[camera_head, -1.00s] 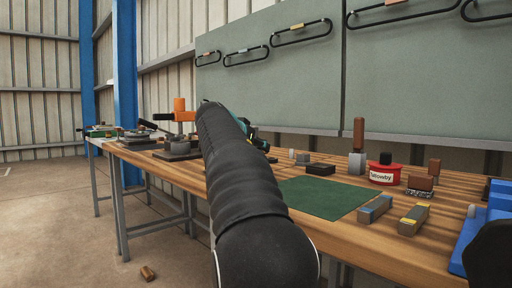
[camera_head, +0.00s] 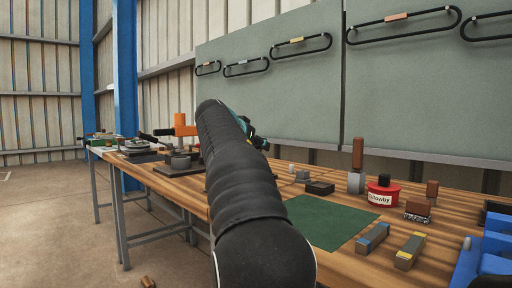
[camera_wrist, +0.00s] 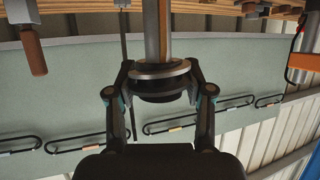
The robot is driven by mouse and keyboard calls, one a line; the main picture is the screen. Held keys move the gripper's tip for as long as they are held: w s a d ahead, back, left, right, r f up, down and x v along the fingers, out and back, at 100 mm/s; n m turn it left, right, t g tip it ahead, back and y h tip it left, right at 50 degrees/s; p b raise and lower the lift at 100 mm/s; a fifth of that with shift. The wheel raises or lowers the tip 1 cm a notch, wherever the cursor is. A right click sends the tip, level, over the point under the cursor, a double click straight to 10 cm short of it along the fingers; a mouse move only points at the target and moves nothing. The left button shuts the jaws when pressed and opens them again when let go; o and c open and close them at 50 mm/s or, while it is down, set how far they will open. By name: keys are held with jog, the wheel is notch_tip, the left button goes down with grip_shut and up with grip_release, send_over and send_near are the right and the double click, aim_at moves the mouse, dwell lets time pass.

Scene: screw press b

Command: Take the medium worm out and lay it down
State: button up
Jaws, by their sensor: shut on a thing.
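In the wrist view my gripper (camera_wrist: 160,80) is shut on a dark round part with a bright metal rim; a grey shaft (camera_wrist: 157,30) runs from it to the picture's top. It looks like the medium worm (camera_wrist: 162,93), though no thread or size mark shows. In the head view my arm hides the held part, and only a teal bit of my gripper (camera_head: 247,131) shows above the bench. The orange-topped press (camera_head: 181,125) stands left of my arm on the bench. It is partly hidden, so I cannot tell what is inside.
A bare green mat (camera_head: 328,221) lies on the wooden bench (camera_head: 345,272). Right of it are a blue-banded bar (camera_head: 373,238), a yellow-banded bar (camera_head: 410,251) and a red tin (camera_head: 383,194). A black block (camera_head: 320,188) lies behind the mat. Wall loops hang on the grey-green board (camera_head: 300,85).

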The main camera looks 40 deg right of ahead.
jog(key=shift+r+p, duration=1.8)
jog(key=shift+r, duration=0.65)
